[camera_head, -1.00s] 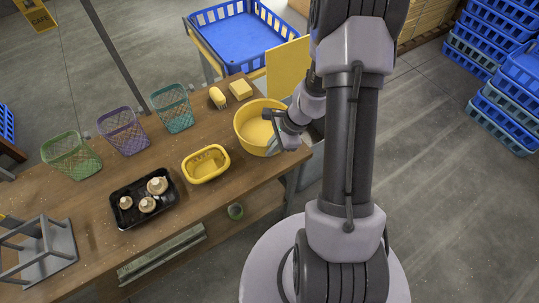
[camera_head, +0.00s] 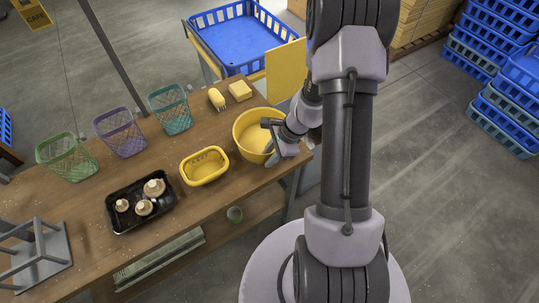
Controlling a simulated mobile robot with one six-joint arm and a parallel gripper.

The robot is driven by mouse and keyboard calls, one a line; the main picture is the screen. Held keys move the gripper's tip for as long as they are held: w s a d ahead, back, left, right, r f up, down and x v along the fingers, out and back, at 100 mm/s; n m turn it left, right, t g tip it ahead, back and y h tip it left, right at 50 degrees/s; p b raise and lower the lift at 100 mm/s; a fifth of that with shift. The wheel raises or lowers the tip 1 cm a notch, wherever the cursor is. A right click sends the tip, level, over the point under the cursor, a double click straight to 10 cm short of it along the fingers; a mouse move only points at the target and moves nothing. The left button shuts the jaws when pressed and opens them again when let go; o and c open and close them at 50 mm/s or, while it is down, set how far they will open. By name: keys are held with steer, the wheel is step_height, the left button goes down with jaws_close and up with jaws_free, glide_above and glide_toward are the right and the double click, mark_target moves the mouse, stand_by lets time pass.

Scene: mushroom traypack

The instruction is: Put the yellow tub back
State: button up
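A round yellow tub (camera_head: 246,127) stands upright at the right end of the wooden table (camera_head: 165,160). My gripper (camera_head: 270,143) is at the tub's right rim, with part of it over the tub's mouth. The fingers are small and partly hidden by the gripper body, so I cannot tell whether they are open or touch the rim. A smaller yellow oblong basket (camera_head: 203,167) sits on the table to the left of the tub.
A black tray (camera_head: 117,213) holds three mushrooms. Green (camera_head: 67,158), purple (camera_head: 121,133) and teal (camera_head: 171,109) baskets stand along the back edge. A yellow brush (camera_head: 216,98) and yellow sponge (camera_head: 240,90) lie behind the tub. A blue crate (camera_head: 240,45) stands beyond the table.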

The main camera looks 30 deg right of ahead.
steer(key=p+v, duration=0.6)
steer(key=v, duration=0.6)
steer(key=w+a+r+n, duration=0.1)
steer(key=a+r+n, duration=0.5)
steer(key=r, duration=0.6)
steer(key=s+a+r+n+t+h+b, duration=0.2)
steer(key=s+a+r+n+t, duration=0.1)
steer(key=s+a+r+n, duration=0.7)
steer(key=s+a+r, duration=0.3)
steer(key=shift+r+n, duration=0.15)
steer(key=shift+n, duration=0.15)
